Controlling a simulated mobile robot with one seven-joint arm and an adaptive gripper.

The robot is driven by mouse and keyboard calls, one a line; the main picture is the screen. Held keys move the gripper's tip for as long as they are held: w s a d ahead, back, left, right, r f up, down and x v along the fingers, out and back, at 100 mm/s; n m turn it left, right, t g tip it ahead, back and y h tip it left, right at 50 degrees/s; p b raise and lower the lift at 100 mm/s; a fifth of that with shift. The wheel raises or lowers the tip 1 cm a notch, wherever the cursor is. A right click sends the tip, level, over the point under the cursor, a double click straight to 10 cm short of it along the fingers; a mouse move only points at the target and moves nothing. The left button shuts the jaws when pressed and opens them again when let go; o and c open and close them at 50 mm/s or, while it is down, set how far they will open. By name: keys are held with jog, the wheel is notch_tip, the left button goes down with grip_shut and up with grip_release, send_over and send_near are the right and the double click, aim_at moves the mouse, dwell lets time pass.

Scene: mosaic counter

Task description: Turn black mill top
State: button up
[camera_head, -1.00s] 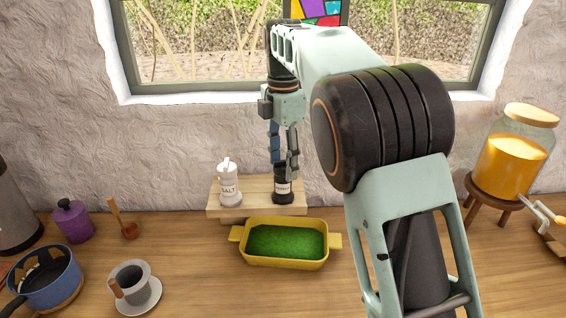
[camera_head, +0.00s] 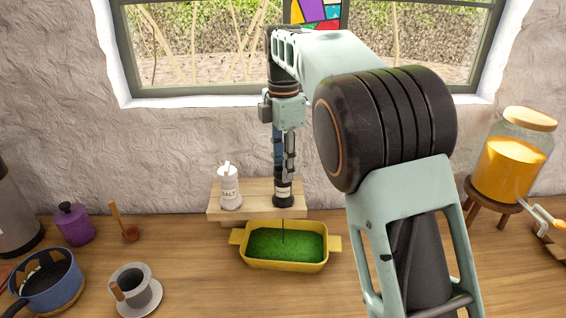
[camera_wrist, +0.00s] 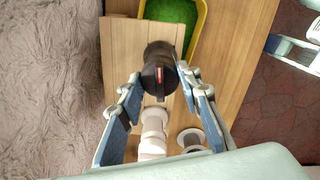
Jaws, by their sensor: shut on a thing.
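The black mill (camera_head: 283,197), with a pale label, stands upright on the wooden shelf board (camera_head: 262,209) in the head view. My gripper (camera_head: 284,174) points down over it and is shut on its top. In the wrist view the black mill top (camera_wrist: 158,78), with a small red mark, sits between the two fingertips of my gripper (camera_wrist: 158,76). The fingers hide part of the mill's upper body in the head view. A thin dark vertical line shows over the green contents of the yellow dish (camera_head: 240,252), below the mill.
A white salt mill (camera_head: 230,190) stands close left of the black mill. A blue pot (camera_head: 50,290), a cup on a saucer (camera_head: 135,290) and a purple jar (camera_head: 73,223) are at left. A glass jar (camera_head: 513,160) stands on a stool at right. The stone wall is close behind.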

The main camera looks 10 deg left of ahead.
jog(key=m+p, duration=0.4)
jog(key=m, duration=0.1)
jog(key=shift+r, duration=0.2)
jog(key=m+p, duration=0.2)
jog(key=m, duration=0.3)
jog(key=shift+f+p, duration=0.1)
jog(key=shift+p, duration=0.25)
jog(key=m+p, duration=0.2)
jog(key=m, duration=0.3)
jog(key=shift+m, duration=0.4)
jog(key=shift+f+m+p, duration=0.1)
jog(key=shift+m+p, duration=0.3)
jog(key=shift+m, duration=1.7)
jog(key=o, duration=1.2)
jog(key=shift+c, duration=0.2)
